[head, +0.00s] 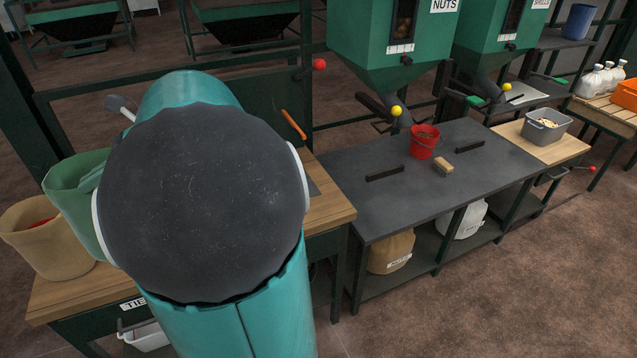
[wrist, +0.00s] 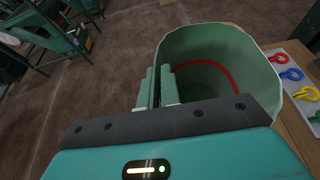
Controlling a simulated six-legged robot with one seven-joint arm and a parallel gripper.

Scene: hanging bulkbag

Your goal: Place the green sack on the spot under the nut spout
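The green sack (head: 68,190) is open-topped and stands at the left, beside a tan sack; my arm hides its right side. In the wrist view its wide mouth (wrist: 240,50) opens with a red curve visible inside. My gripper (wrist: 157,88) is at the sack's near-left rim, with its two fingers close together and the rim seeming to pass between them. The nut spout (head: 392,102), with a yellow ball, hangs under the green NUTS hopper (head: 385,40). Below it is the dark bench top (head: 345,195).
A red bucket (head: 424,142), a brush (head: 444,166) and two dark bars (head: 385,173) are on the dark bench. The tan sack (head: 45,245) touches or nearly touches the green sack. A grey tub (head: 546,127) stands farther right. Colored hooks (wrist: 291,74) lie beside the sack.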

